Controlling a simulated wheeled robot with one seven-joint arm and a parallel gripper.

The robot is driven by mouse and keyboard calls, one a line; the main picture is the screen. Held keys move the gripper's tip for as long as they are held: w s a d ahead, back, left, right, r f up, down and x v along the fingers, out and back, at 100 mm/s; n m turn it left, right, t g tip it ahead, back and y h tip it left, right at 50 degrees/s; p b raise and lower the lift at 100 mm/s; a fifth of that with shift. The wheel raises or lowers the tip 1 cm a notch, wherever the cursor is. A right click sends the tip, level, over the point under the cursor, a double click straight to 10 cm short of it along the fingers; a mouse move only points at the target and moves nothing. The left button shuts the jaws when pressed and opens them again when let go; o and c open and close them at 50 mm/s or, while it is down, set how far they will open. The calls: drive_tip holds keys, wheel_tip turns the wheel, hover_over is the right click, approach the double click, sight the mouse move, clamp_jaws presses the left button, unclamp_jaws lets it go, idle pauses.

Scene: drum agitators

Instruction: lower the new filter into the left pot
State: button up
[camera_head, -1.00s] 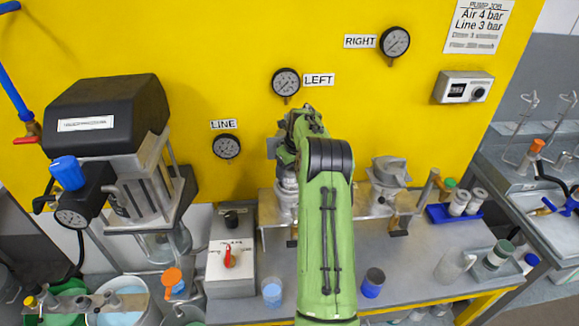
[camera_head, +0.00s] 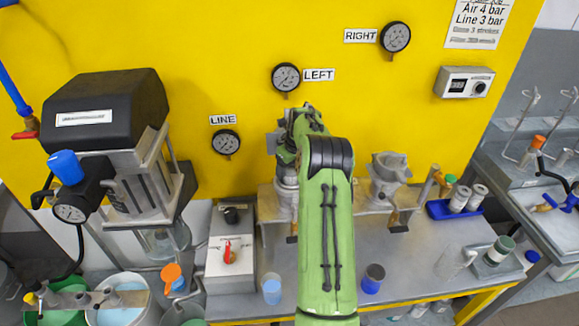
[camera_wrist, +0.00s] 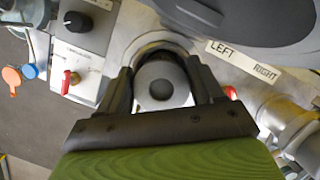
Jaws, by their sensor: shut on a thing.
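My gripper (camera_wrist: 163,88) points down, with a finger on each side of a round grey piece, the new filter (camera_wrist: 160,90). It is shut on the filter, which is seen from above with a small round centre. The filter is at the mouth of the left pot (camera_wrist: 158,48), whose metal rim shows just beyond it. How deep it sits cannot be told.
The right pot (camera_head: 388,185) stands to the right on the same bench. A switch box with a red knob (camera_head: 230,262) is to the left. Cups (camera_head: 373,279) stand on the front bench.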

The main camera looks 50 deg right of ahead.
drive_tip(key=shift+f+b, duration=0.35)
drive_tip(key=shift+f, duration=0.25)
drive_tip(key=o, duration=1.3)
drive_tip(key=shift+c, duration=0.2)
drive_tip(key=shift+f, duration=0.1)
drive_tip(key=shift+a, duration=0.15)
drive_tip(key=shift+s, duration=0.1)
drive_tip(key=d+v, duration=0.1)
drive_tip(key=v, duration=1.5)
drive_tip(key=shift+a, duration=0.2)
